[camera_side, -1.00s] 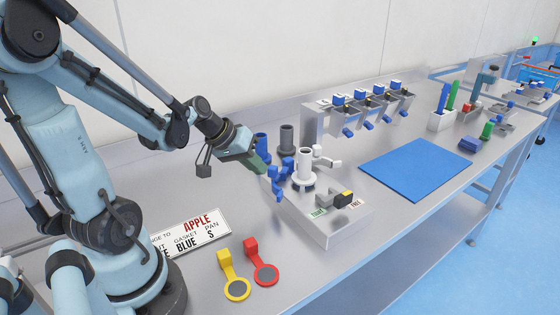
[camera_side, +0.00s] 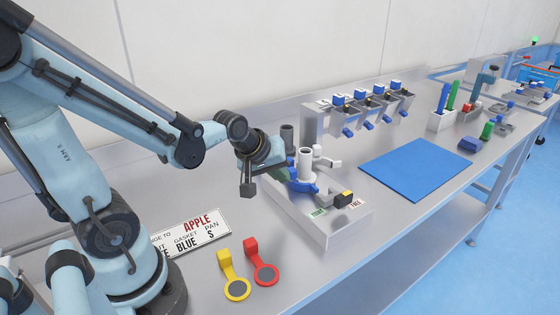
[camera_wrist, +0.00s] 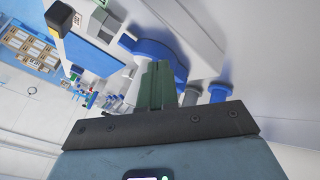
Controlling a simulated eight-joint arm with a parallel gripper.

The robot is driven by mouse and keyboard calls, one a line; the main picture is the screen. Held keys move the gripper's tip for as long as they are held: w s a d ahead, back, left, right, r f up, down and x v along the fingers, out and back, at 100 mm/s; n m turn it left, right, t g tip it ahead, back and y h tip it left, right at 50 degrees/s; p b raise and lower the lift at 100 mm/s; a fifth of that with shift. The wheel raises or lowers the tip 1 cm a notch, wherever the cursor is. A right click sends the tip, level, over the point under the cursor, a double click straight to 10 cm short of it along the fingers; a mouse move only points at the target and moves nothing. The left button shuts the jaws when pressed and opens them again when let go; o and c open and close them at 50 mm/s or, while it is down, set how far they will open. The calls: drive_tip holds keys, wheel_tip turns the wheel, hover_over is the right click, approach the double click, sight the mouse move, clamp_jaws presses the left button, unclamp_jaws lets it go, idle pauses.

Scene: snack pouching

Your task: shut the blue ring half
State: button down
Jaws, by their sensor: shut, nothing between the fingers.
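The blue ring (camera_side: 303,188) lies low around the foot of the pale upright tube (camera_side: 305,163) on the metal fixture block. My gripper (camera_side: 281,173), with green fingers, is shut and empty on the left side of that tube, close to the ring. I cannot tell if it touches the ring. In the wrist view the green fingers (camera_wrist: 156,85) are together, and a large blue part (camera_wrist: 158,52) is just beyond their tips. Part of the ring's left side is hidden by my wrist and fingers.
A grey tube (camera_side: 287,134) stands behind; a blue tube (camera_wrist: 220,92) is beside it in the wrist view. The block (camera_side: 335,228) carries a black-and-yellow handle (camera_side: 343,198). Yellow (camera_side: 236,288) and red (camera_side: 264,272) gaskets lie in front. The blue mat (camera_side: 415,168) is clear.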

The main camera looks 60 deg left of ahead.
drive_tip(key=shift+w+d, duration=0.4)
drive_tip(key=shift+w, duration=0.1)
drive_tip(key=shift+w, duration=0.15)
idle(0.3)
drive_tip(key=shift+s+d+r, duration=1.75)
drive_tip(key=shift+s+r, duration=2.05)
drive_tip(key=shift+s, duration=0.8)
drive_tip(key=m, duration=0.3)
drive_tip(key=w+d+f+m, duration=0.1)
drive_tip(key=m, duration=0.3)
drive_tip(key=w+d+f+m+h, duration=0.1)
drive_tip(key=m, duration=0.2)
drive_tip(key=shift+w+d+f+m, duration=0.15)
drive_tip(key=shift+d+f+m, duration=0.05)
drive_tip(key=shift+m, duration=0.2)
